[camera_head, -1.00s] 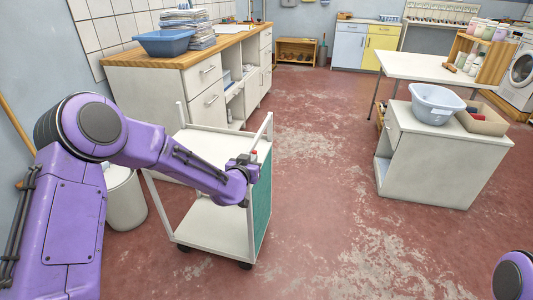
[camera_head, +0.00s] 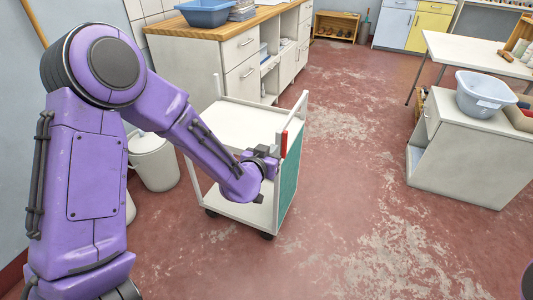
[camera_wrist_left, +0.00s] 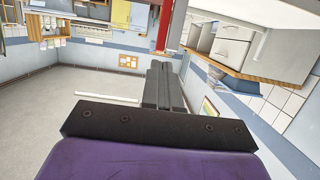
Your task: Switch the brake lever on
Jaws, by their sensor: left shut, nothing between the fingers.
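The red brake lever (camera_head: 284,142) is on the upright post at the near right corner of a white cart (camera_head: 245,115). It looks upright there. Its red bar also shows at the top of the left wrist view (camera_wrist_left: 163,28), just beyond the fingertips. My left gripper (camera_head: 271,152) is beside the lever, just to its left and slightly lower in the head view. Its dark fingers (camera_wrist_left: 165,68) are together with nothing between them. I cannot tell whether they touch the lever. My right gripper is out of view.
The cart has a green side panel (camera_head: 288,185) and a lower shelf. A white bin (camera_head: 154,163) stands to its left. A long counter (camera_head: 235,50) is behind it. A white cabinet (camera_head: 465,150) with a blue basin (camera_head: 484,92) stands right, with open red floor between.

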